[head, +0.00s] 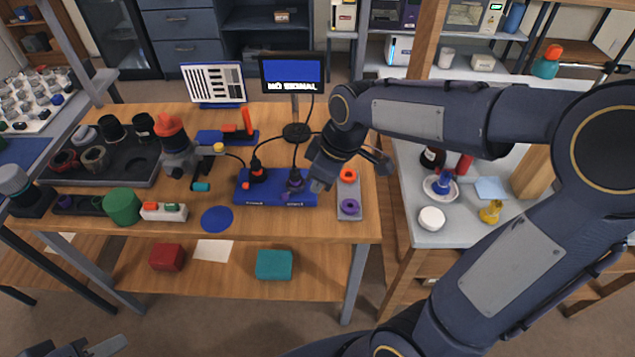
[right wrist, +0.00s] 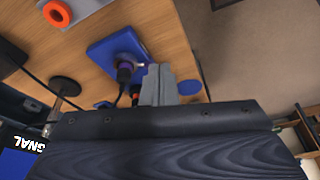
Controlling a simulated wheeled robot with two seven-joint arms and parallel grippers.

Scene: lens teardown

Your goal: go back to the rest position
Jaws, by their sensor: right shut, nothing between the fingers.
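My right gripper (head: 317,186) is above the right end of the blue base (head: 262,195), beside the purple-collared connector (head: 295,182). Its fingers are shut with nothing between them. In the right wrist view the grey fingers (right wrist: 158,88) are together, pointing down toward the blue base and the purple connector (right wrist: 124,72); whether they touch it I cannot tell. My left gripper (head: 103,346) shows only partly at the bottom left edge, low and away from the table; its jaw state is unclear.
A grey holder (head: 349,190) with an orange and a purple ring stands just right of my right gripper. A monitor (head: 292,73) stands behind. Lens parts and a dark tray (head: 125,165) fill the table's left. A side bench (head: 412,205) is right; the floor in front is clear.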

